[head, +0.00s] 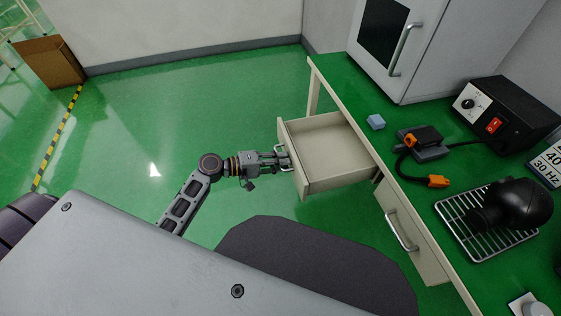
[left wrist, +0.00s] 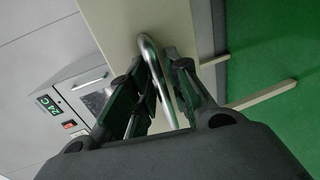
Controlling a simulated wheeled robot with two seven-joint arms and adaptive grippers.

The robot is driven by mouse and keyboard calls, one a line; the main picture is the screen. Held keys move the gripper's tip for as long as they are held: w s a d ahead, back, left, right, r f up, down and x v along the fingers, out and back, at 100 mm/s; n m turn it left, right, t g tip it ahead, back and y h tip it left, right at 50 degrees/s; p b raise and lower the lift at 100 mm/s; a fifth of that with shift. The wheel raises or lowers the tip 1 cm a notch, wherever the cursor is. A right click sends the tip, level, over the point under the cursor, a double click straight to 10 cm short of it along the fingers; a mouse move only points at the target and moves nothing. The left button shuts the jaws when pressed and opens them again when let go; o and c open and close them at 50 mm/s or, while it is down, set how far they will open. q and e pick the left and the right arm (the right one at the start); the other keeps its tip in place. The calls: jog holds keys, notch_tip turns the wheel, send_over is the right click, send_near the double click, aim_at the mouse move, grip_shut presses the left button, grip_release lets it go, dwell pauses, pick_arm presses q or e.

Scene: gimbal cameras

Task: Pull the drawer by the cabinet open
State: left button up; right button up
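The drawer (head: 325,141) under the green-topped bench is pulled out a good way, and its inside looks empty. It sits near the white cabinet (head: 397,45) that stands on the bench. My left gripper (head: 284,160) is at the drawer's front, at its metal handle (head: 287,157). In the left wrist view, the fingers (left wrist: 162,85) are on both sides of the curved handle (left wrist: 152,58) and look closed on it. My right gripper is in neither view.
A second, closed drawer (head: 408,240) is to the right under the bench. The green floor (head: 150,140) left of the drawer is clear.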

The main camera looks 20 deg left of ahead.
pick_arm(q)
jog(key=v, duration=1.2)
dwell(0.7)
